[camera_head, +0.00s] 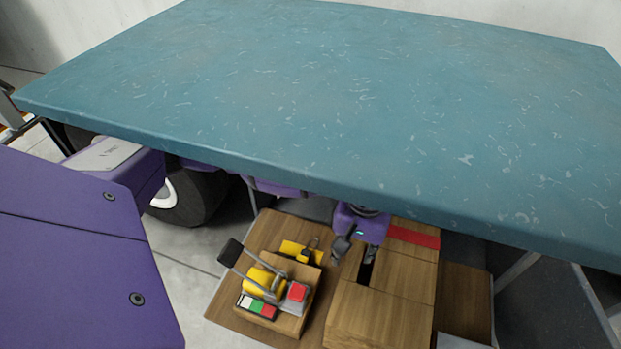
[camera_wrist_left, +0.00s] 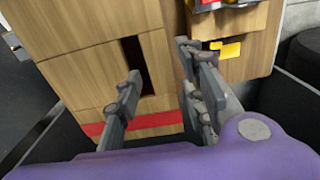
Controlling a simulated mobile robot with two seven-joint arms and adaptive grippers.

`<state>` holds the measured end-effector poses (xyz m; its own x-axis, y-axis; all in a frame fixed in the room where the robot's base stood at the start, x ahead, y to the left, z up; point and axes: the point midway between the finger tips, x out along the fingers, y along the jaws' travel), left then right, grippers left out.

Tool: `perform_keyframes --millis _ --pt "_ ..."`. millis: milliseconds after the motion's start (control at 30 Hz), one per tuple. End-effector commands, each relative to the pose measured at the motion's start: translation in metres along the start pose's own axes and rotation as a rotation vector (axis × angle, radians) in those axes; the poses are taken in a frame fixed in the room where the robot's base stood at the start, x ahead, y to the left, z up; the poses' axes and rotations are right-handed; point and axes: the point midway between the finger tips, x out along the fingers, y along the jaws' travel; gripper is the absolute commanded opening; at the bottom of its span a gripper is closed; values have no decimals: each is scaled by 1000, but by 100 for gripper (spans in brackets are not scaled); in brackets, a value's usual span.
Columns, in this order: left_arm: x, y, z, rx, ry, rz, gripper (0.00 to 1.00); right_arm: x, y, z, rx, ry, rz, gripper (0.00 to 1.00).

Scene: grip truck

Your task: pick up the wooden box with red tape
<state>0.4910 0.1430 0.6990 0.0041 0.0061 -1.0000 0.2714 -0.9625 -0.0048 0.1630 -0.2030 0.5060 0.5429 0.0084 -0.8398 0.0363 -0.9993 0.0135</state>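The wooden box with red tape (camera_head: 390,310) stands below the near edge of the teal table, with a dark slot in its top and a red tape band across its far end. In the left wrist view the box (camera_wrist_left: 80,62) fills the left and middle, with the red tape near the bottom. My left gripper (camera_head: 355,253) is over the box by the slot. In the left wrist view my gripper (camera_wrist_left: 163,90) has its fingers apart with nothing between them; one lies by the slot, the other near the box's side. Contact cannot be told. My right gripper is not in view.
The teal table (camera_head: 330,100) hangs over the gripper from behind. Left of the box is a wooden block (camera_head: 290,322) with yellow parts and a red button on a wooden board (camera_head: 225,302). Another wooden piece (camera_head: 465,300) sits to the right. A wheel (camera_head: 195,195) is at left.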

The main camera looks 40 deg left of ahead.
Motion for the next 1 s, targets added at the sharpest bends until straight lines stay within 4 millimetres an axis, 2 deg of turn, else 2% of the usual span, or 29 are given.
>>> perform_keyframes --millis 267,500,733,767,1000 --pt "28 2 -2 -5 -3 1 37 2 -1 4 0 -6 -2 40" --pt "63 4 -4 -5 -4 2 37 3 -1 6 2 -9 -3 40" --pt "65 5 -5 -4 -1 5 37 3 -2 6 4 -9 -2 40" --pt "65 5 -5 -4 -1 4 35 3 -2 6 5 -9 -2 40" --pt "64 5 -5 -4 0 5 4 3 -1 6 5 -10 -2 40"
